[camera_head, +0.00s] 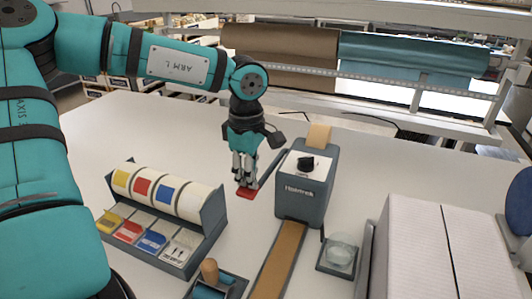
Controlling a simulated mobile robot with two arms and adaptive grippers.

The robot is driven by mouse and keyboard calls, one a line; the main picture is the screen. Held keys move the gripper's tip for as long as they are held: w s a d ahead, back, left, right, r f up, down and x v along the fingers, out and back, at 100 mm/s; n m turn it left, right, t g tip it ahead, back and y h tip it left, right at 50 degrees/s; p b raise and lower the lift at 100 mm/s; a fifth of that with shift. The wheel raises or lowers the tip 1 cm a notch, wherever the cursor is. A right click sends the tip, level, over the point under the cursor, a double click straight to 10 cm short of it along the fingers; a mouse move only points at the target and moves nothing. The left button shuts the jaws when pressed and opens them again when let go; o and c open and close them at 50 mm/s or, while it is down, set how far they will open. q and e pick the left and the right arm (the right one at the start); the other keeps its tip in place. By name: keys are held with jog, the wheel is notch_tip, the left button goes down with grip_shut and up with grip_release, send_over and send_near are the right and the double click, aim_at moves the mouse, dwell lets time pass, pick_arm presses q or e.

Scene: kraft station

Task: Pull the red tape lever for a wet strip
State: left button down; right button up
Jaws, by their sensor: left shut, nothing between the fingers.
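The grey tape dispenser (303,208) stands on the table at the centre right. It has a white top plate and a black knob. Its dark lever arm (270,169) slants down on the left side and ends in a flat red handle (246,194). A brown paper strip (277,264) runs from the dispenser's front towards me. My left gripper (243,183) points down and is shut and empty, with its fingertips right at the red handle. I cannot tell whether they touch it. My right gripper is out of view.
A label rack (213,220) with coloured rolls stands left of the lever. A small tray with a wooden-handled tool (209,270) is in front. A glass bowl (341,249) and a large white carton (412,235) are at the right. The table behind the rack is clear.

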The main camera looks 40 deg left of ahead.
pick_arm(q)
notch_tip(320, 180, up, 12)
jog(key=p, duration=0.6)
jog(key=shift+f+p, duration=0.25)
jog(key=shift+p, duration=0.05)
